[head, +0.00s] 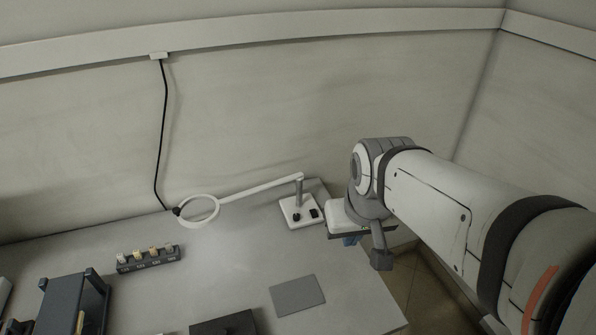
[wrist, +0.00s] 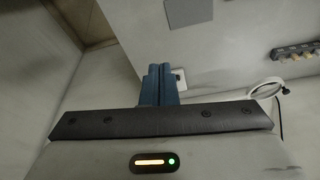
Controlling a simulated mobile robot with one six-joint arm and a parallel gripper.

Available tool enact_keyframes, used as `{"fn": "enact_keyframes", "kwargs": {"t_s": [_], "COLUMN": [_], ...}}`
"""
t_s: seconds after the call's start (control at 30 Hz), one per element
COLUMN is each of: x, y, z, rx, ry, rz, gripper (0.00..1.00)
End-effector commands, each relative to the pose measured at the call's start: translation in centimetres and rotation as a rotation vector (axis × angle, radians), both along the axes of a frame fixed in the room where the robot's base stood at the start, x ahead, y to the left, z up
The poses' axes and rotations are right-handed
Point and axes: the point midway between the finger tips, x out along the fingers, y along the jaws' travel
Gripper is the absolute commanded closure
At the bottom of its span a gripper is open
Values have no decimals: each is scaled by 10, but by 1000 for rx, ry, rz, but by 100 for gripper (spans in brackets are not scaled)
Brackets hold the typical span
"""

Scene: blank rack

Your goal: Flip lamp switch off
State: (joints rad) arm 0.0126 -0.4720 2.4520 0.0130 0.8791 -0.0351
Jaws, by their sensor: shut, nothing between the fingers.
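The lamp is a white desk lamp with a ring-shaped head (head: 199,210) at the end of a thin arm, near the back wall. Its white base (head: 301,212) stands near the table's back right corner. Two small dark controls (head: 314,212) sit on the base; their positions are too small to read. My gripper (head: 350,240) is just right of the base, by the table edge, mostly hidden by my wrist. In the wrist view its blue fingers (wrist: 160,68) are together and empty. Part of the lamp base (wrist: 181,78) shows just right of them, and the ring head (wrist: 265,89) farther right.
A flat grey mat (head: 297,296) lies in front of the lamp base. A dark rack (head: 75,303) and a dark box (head: 226,323) are near the front. A black cord (head: 163,130) hangs on the wall.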

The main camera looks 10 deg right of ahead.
Motion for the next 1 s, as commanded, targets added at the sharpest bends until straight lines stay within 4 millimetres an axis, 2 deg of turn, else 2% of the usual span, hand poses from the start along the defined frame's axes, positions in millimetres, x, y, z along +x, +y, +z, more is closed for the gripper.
{"fn": "enact_keyframes", "kwargs": {"t_s": [0.27,0.4,0.5,0.6,0.7,0.8,1.0], "x": [120,186,226,257,279,291,296], "y": [-3,-4,-4,-6,-7,-7,-7], "z": [-28,-56,-79,-101,-117,-126,-129], "rx": [9,11,11,8,8,6,4], "ry": [-18,-34,-45,-55,-63,-69,-72], "rz": [69,109,134,153,166,173,178], "gripper": [100,100,100,100,100,100,100]}}
